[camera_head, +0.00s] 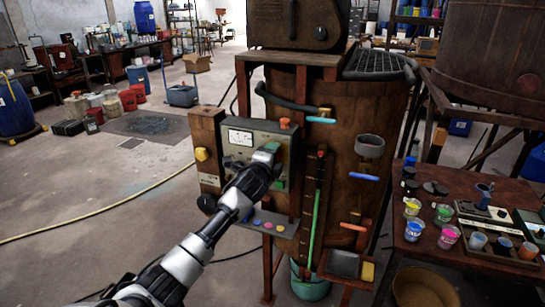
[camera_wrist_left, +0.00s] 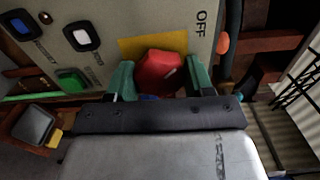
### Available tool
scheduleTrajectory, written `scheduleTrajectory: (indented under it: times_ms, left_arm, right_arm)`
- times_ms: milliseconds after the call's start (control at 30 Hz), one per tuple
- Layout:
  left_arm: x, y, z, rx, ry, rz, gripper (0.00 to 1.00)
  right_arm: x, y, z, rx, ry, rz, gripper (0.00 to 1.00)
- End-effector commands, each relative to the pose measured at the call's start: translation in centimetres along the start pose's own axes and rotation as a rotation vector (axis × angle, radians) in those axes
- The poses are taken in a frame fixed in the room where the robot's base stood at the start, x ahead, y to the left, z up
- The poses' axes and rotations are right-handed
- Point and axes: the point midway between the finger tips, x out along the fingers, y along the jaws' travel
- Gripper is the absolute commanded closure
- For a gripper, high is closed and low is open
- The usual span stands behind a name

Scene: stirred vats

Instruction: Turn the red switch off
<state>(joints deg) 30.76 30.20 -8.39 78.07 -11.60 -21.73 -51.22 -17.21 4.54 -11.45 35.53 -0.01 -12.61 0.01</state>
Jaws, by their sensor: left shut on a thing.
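The red switch (camera_wrist_left: 158,70) is on a pale control panel (camera_head: 238,132), in front of a yellow plate (camera_wrist_left: 152,43). In the left wrist view it sits between the green fingers of my left gripper (camera_wrist_left: 160,78), which is shut on it. The word OFF (camera_wrist_left: 201,22) is printed on the panel to the right of the switch in that view. In the head view my left gripper (camera_head: 268,155) reaches the panel's right part and hides the switch. My right gripper is in neither view.
The panel hangs on a rusty brown vat (camera_head: 340,125). An orange knob (camera_head: 284,123) tops the panel. A table with paint pots (camera_head: 413,230) stands right. Floor is open at left.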

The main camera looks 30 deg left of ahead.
Motion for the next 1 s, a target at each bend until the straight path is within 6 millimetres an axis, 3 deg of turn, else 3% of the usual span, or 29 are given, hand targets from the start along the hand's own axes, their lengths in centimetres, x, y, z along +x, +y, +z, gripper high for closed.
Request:
scheduleTrajectory:
  times_ms: [667,700,800,833,1000]
  left_arm:
    - [-0.02,0.21,0.00,-0.058,0.000,0.004,0.71]
    - [-0.02,0.21,0.00,-0.058,0.000,0.004,0.41]
    - [-0.02,0.18,-0.01,-0.057,0.000,0.003,0.26]
    - [-0.02,0.17,-0.01,-0.056,0.000,0.003,0.22]
    - [-0.01,0.10,0.00,-0.055,0.000,0.002,0.22]
  right_arm:
    - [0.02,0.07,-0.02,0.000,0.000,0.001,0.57]
    - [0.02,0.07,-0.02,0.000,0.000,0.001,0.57]
    - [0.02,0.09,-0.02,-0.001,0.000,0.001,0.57]
    - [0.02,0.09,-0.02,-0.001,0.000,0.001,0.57]
    - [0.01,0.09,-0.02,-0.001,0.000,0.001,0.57]
